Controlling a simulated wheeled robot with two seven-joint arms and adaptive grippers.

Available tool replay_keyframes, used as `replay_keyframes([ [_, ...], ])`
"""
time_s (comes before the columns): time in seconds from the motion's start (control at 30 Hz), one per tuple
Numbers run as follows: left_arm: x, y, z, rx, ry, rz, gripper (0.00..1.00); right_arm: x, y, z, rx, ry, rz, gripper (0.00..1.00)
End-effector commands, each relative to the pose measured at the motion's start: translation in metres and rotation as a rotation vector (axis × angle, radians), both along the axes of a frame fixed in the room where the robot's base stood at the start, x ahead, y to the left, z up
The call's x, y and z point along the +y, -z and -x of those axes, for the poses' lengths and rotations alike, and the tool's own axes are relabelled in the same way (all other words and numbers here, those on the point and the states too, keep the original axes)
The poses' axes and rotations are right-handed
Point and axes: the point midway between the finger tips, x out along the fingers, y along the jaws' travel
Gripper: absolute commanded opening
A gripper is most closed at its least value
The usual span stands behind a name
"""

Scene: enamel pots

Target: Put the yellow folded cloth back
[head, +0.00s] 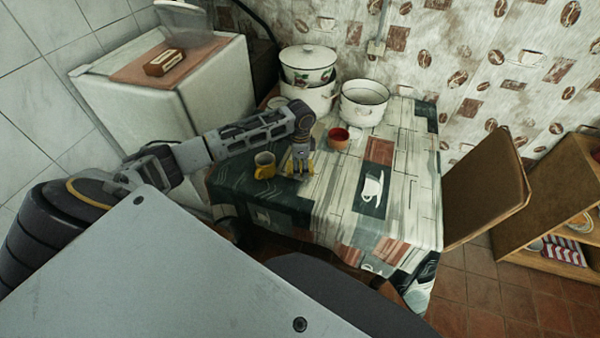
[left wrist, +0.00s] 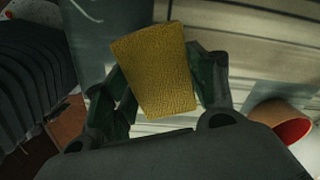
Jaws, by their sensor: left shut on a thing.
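The yellow folded cloth (left wrist: 152,68) shows large in the left wrist view, between the two dark fingers of my left gripper. My left gripper (head: 300,166) is shut on it, over the table in the head view. Yellow shows at its fingertips there, but the cloth's outline is too small to make out. I cannot tell whether the cloth touches the table. My right gripper is in neither view.
A yellow mug (head: 264,166) stands just left of the gripper on the patterned tablecloth (head: 330,205). A red-brown cup (head: 338,138) and a white enamel pot (head: 364,103) stand behind. Stacked pots (head: 308,80) are at the back. The table's front right is clear. A chair (head: 487,188) stands right.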

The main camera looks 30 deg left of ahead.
Motion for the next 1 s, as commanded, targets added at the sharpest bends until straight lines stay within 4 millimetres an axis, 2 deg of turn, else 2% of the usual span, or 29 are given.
replay_keyframes([
  [0.33, 0.0, 0.003, 0.0, 0.0, 0.0, 0.0, 0.27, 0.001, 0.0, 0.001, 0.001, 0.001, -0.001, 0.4],
  [0.7, 0.0, 0.036, 0.001, 0.001, 0.001, -0.001, 0.27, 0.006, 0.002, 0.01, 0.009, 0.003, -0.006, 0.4],
  [1.0, 0.0, 0.037, 0.0, -0.001, 0.001, -0.001, 0.27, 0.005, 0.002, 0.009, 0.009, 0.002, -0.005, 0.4],
])
